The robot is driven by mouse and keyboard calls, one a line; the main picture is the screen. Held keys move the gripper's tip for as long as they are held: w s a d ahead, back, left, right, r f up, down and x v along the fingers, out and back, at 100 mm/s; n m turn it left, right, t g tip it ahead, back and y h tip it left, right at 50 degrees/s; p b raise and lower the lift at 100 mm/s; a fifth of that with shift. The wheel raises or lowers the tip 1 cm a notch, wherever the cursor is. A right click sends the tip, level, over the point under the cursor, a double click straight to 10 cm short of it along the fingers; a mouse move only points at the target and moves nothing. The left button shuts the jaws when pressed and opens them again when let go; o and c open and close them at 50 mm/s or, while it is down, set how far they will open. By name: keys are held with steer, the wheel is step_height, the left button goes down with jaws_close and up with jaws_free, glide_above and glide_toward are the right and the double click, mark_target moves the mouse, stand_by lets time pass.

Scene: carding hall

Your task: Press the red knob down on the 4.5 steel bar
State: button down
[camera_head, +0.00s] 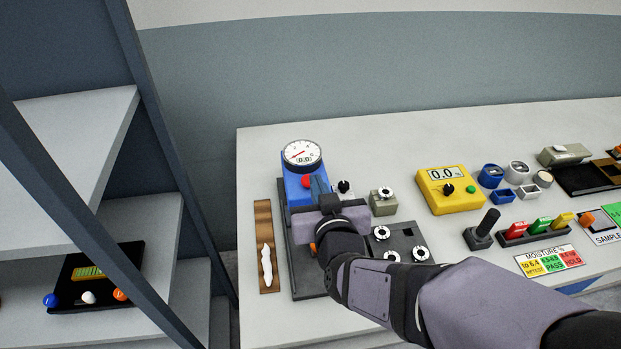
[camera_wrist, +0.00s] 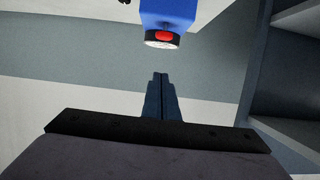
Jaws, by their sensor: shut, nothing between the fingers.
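The red knob (camera_head: 307,181) is on the front of a blue gauge stand (camera_head: 294,187), below its round white dial (camera_head: 302,154). In the wrist view the red knob (camera_wrist: 165,36) shows by the dial's black rim, beyond my fingertips. My gripper (camera_head: 318,182) is shut and empty, its fingers just right of the knob in the head view. It also shows in the wrist view (camera_wrist: 160,76), with a gap between tips and knob. I cannot make out the 4.5 steel bar; my gripper and arm hide the stand's lower part.
A wooden tray (camera_head: 264,219) with a white tuft lies left of the stand. Grey blocks with round pieces (camera_head: 383,200) stand to the right. Beyond are a yellow meter (camera_head: 449,190), a black lever (camera_head: 483,229) and coloured switches (camera_head: 535,229). A shelf rack (camera_head: 85,130) rises at left.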

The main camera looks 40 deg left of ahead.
steer(key=p+x, duration=0.2)
steer(key=x, duration=0.6)
steer(key=shift+w+a, duration=0.1)
steer(key=shift+w, duration=0.05)
step_height(320, 180, down, 2)
steer(key=shift+a+f+p, duration=0.1)
steer(key=shift+p, duration=0.55)
steer(key=shift+f+p, duration=0.3)
steer(key=shift+f, duration=0.75)
steer(key=f+b, duration=0.2)
steer(key=shift+b, duration=0.3)
steer(key=shift+d+f, duration=0.1)
steer(key=shift+d, duration=0.1)
